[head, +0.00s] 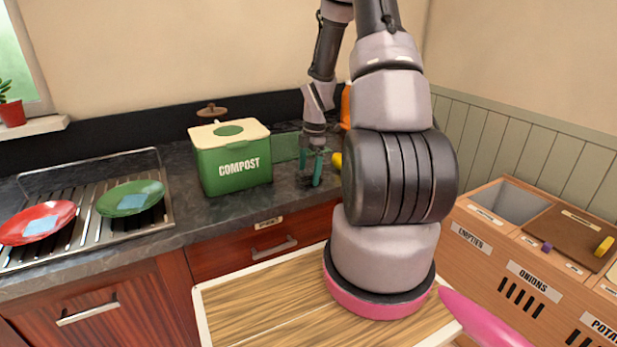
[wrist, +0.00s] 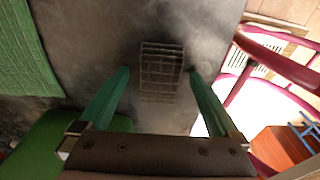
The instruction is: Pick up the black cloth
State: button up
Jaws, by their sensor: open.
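My gripper (head: 314,168) hangs over the dark counter, just right of the green compost bin. In the wrist view my gripper (wrist: 158,72) is open, its two green fingers spread apart. A small dark grey rectangle with pale grid lines (wrist: 161,72) lies on the counter between and below the fingers, not gripped. It may be the black cloth; I cannot tell for certain. In the head view I cannot make out a black cloth.
The compost bin (head: 233,160) stands close left of my gripper. A green textured sheet (wrist: 28,48) lies left in the wrist view. A dish rack (head: 85,205) holds red (head: 38,221) and green (head: 130,198) plates. Labelled wooden bins (head: 535,265) stand at right.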

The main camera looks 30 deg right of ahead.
aim_at(309, 172)
grip_shut()
notch_tip(309, 172, up, 10)
dwell(0.7)
